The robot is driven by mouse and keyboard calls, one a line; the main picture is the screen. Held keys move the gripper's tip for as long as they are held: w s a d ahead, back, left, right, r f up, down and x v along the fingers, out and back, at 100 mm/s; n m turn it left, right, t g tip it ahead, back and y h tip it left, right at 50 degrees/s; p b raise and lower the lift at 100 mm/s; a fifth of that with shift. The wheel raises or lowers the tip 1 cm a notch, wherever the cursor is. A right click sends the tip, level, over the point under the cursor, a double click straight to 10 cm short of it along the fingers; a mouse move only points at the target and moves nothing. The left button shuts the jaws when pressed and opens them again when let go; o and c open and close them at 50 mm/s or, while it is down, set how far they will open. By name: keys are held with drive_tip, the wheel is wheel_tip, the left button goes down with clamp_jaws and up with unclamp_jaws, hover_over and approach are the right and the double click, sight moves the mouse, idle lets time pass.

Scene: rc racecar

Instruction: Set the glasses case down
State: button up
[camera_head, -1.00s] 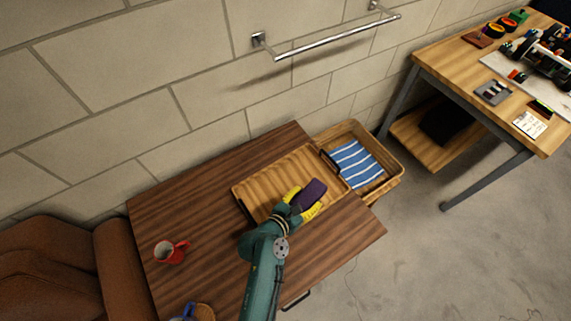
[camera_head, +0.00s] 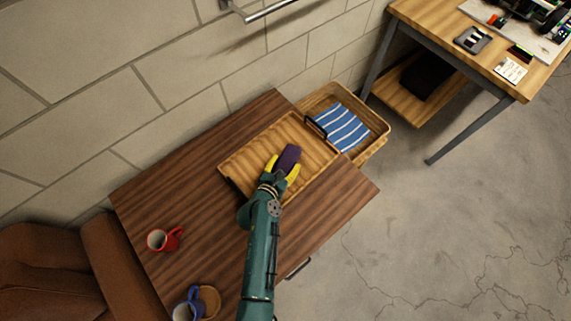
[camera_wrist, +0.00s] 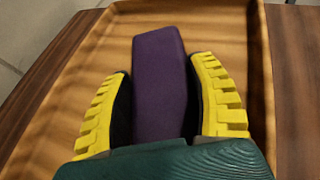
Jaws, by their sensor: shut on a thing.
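The glasses case (camera_head: 288,157) is a dark purple, elongated block. My gripper (camera_head: 281,168) has yellow ridged fingers and is shut on the case, one finger on each side. In the wrist view the purple case (camera_wrist: 160,85) lies lengthwise between the yellow fingers, its far end sticking out past them. Both are over the wooden tray (camera_head: 240,167), which lies on the dark wood table (camera_head: 150,200). I cannot tell whether the case touches the tray floor.
A wicker basket (camera_head: 379,124) with a blue striped cloth (camera_head: 343,128) stands beyond the tray. A red mug (camera_head: 157,240), a blue mug (camera_head: 184,311) and a round coaster (camera_head: 210,299) are at the table's near left. A brown armchair (camera_head: 50,265) adjoins the left. A workbench (camera_head: 440,30) stands at upper right.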

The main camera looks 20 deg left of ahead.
drive_tip(key=shift+f, duration=0.1)
drive_tip(key=o, duration=1.2)
drive_tip(key=shift+s+r, duration=0.25)
drive_tip(key=p+v, duration=0.3)
drive_tip(key=v, duration=0.8)
drive_tip(key=shift+s, duration=0.3)
